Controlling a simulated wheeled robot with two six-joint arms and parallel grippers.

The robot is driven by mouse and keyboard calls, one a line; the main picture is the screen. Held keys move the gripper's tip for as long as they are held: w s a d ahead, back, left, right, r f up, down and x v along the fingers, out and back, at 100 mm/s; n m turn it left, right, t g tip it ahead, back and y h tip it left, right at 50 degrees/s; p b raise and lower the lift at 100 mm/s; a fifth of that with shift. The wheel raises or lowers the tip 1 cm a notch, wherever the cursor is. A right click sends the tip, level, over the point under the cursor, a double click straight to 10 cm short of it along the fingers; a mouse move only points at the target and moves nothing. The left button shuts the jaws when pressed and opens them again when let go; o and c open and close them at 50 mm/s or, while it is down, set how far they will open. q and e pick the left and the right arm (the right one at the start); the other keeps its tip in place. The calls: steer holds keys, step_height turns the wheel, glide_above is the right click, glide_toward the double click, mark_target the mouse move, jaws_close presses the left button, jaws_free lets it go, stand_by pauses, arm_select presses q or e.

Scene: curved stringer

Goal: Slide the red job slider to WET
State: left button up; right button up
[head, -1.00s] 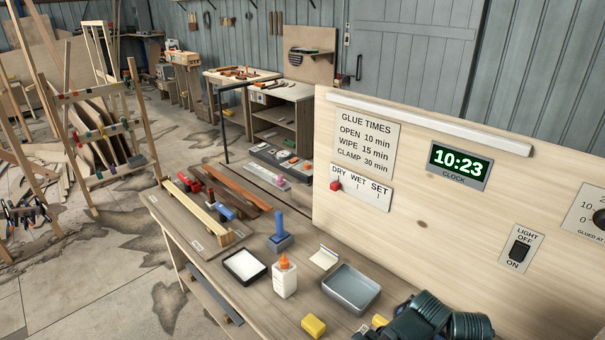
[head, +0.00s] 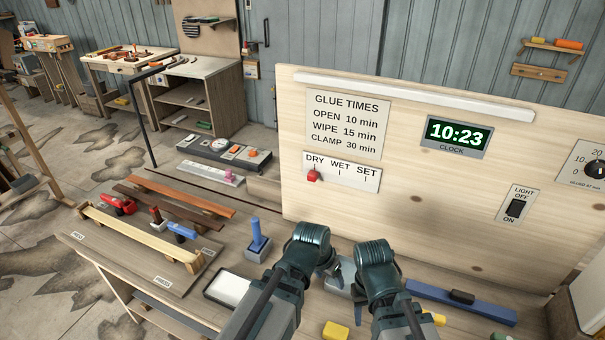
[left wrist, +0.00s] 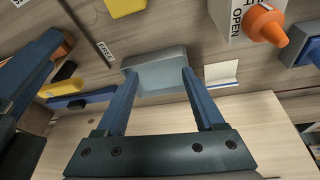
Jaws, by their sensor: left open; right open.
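The red job slider (head: 313,175) sits at the left end of its white label strip (head: 345,178), under DRY. WET is in the middle of the strip and SET at the right. My left gripper (head: 331,270) is in front of the board, below and apart from the slider. In the left wrist view its two blue fingers (left wrist: 158,72) are spread and empty, with the grey metal tray (left wrist: 155,62) beyond them. My right gripper (head: 358,308) is beside it to the right, low over the bench and apart from the slider; its fingertips are hardly visible. It is open.
The upright wooden board (head: 440,215) also carries a clock (head: 457,136), a light switch (head: 516,208) and a dial (head: 593,168). The board face around the slider is unobstructed.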

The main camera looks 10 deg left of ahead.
arm_select(q)
steer(key=w+a+r+t+h+p, duration=0.1)
steer(key=w+a+r+t, duration=0.15)
steer(key=w, duration=0.25)
steer(key=w+a+r+t+h, duration=0.1)
steer(key=w+r+t, duration=0.1)
steer(key=w+r, duration=0.2)
steer(key=n+t+y+p, duration=0.1)
steer(key=n+t+y, duration=0.1)
steer(key=t, duration=0.4)
glide_toward(311, 178)
steer(key=b+x, duration=0.5)
steer(key=x, duration=0.4)
steer(key=shift+w, duration=0.35)
steer(key=shift+c, duration=0.2)
jaws_close()
